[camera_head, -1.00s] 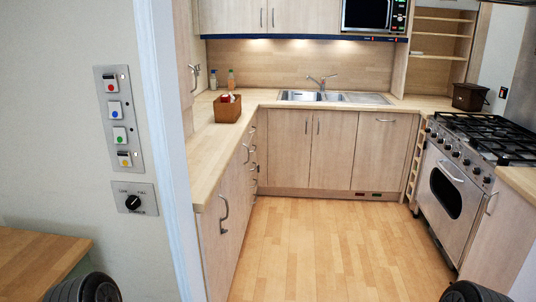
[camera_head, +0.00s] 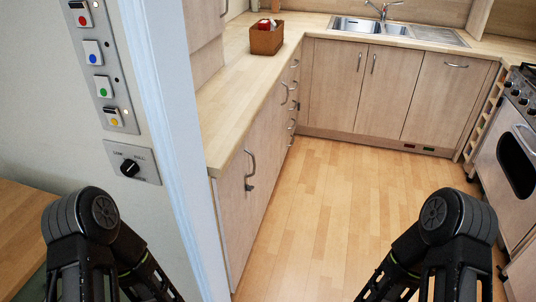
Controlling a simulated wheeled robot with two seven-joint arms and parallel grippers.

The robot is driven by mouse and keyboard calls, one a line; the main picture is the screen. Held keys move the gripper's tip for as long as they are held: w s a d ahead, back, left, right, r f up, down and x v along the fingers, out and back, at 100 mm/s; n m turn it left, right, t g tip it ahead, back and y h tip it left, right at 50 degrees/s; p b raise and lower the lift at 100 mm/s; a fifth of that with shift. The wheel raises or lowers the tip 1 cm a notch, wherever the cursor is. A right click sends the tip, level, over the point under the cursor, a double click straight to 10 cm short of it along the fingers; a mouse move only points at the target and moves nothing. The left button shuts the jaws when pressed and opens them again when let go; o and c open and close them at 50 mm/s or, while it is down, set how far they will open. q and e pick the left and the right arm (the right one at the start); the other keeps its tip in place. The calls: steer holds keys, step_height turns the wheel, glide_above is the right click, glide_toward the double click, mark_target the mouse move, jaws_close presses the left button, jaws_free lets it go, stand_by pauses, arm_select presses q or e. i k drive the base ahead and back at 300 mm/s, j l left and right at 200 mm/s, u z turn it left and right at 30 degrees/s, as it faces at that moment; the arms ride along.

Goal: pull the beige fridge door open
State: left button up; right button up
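A beige wood-grain door (camera_head: 236,205) faces the aisle at the near end of the left counter. It looks shut and has a curved metal handle (camera_head: 251,165) with a small dark piece below it. I cannot tell for certain that this is the fridge door, as the other fronts are beige too. My two black arms show only as rounded joints and links at the bottom left and bottom right. Both arms stand apart from the door, and both grippers are out of the picture.
A white wall edge (camera_head: 165,130) with a switch panel (camera_head: 104,65) stands close on the left, beside a wooden table top (camera_head: 20,225). The wood floor (camera_head: 310,220) is clear. An oven (camera_head: 512,150) stands at the right. A brown basket (camera_head: 266,38) sits on the counter.

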mark_target(264, 136)
steer(key=i+l, duration=3)
steer(key=l, duration=0.15)
steer(key=j+u, duration=0.05)
